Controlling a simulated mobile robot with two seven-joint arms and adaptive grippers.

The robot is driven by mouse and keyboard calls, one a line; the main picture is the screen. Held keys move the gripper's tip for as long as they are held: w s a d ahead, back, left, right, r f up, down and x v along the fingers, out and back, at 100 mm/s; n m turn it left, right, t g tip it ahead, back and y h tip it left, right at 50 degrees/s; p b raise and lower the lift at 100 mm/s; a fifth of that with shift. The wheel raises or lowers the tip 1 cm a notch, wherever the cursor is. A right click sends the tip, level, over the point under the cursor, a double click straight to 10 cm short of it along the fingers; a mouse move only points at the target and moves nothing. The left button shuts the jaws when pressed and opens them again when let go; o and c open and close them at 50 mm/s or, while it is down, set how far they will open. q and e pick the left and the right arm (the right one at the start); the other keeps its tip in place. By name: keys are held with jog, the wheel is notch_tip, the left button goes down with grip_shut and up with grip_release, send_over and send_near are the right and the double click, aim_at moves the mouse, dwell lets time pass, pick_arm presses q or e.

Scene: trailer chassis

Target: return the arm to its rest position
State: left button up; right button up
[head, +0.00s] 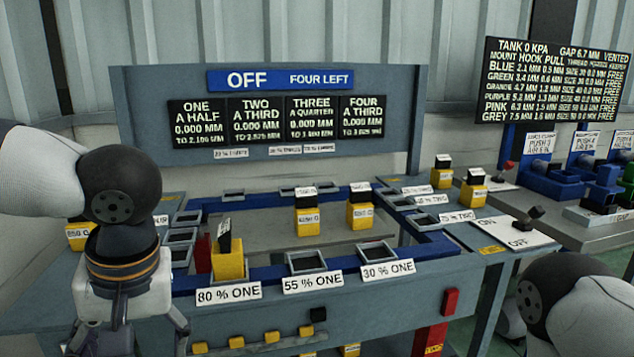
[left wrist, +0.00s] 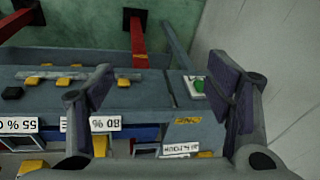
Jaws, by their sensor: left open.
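My left arm comes in from the left in the head view, dark and white, with its wrist pointing down. My left gripper (head: 127,338) is at the bottom left, in front of the bench's left front corner; its fingertips are near or below the picture edge. In the left wrist view the left gripper (left wrist: 160,85) has its two fingers wide apart with nothing between them. My right arm (head: 580,305) shows only as a dark joint and white link at the bottom right; its gripper is out of the picture.
The bench (head: 390,305) carries blue-edged sockets and yellow blocks, one (head: 228,262) near my left wrist. A second bench (head: 600,232) is at right. A green button (left wrist: 198,86) shows beyond my left fingers.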

pick_arm(q)
jog(key=w+a+f+m+t+y, duration=0.1)
jog(key=a+f+t+y, duration=0.15)
jog(key=f, duration=1.85)
jog(key=s+f+m+g+h, duration=0.1)
jog(key=s+f, duration=0.2)
jog(key=s, duration=0.5)
jog(key=s+d+f+m+g+h, duration=0.1)
jog(key=s+f, duration=0.3)
jog(key=s, duration=0.4)
jog(key=s+f+m+g+h, duration=0.1)
jog(key=s+f+g+h, duration=0.2)
jog(key=s, duration=0.5)
jog(key=shift+s+d+f, duration=0.25)
jog(key=shift+d+f, duration=0.05)
